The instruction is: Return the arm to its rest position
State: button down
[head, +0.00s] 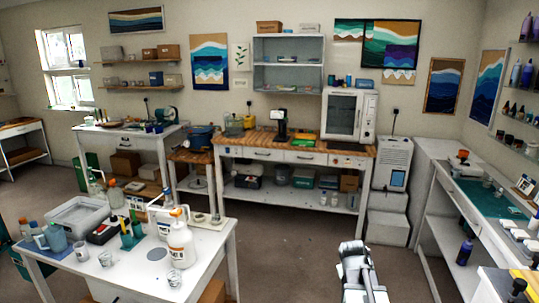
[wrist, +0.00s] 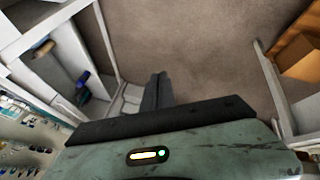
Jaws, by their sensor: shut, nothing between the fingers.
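My gripper (wrist: 158,90) shows in the wrist view as two dark fingers pressed together, with nothing between them. It hangs over bare brown floor. In the head view part of my arm (head: 360,272) shows at the bottom, right of centre, over the floor and clear of the tables. The fingertips are not clear in that view.
A white table (head: 205,262) with bottles, cups and a grey tub stands at the left front. A long white bench (head: 508,225) runs along the right. A wood-topped bench (head: 295,150) stands at the back. The floor (head: 290,235) between them is free.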

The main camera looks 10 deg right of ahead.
jog(key=a+f+n+y, duration=0.2)
jog(key=a, duration=1.4)
jog(key=s+a+f+m+g+y, duration=0.1)
jog(key=s+a+g, duration=0.3)
jog(key=s+a, duration=0.5)
jog(key=shift+s+a+y, duration=0.2)
jog(key=shift+y, duration=0.3)
jog(key=shift+f, duration=0.1)
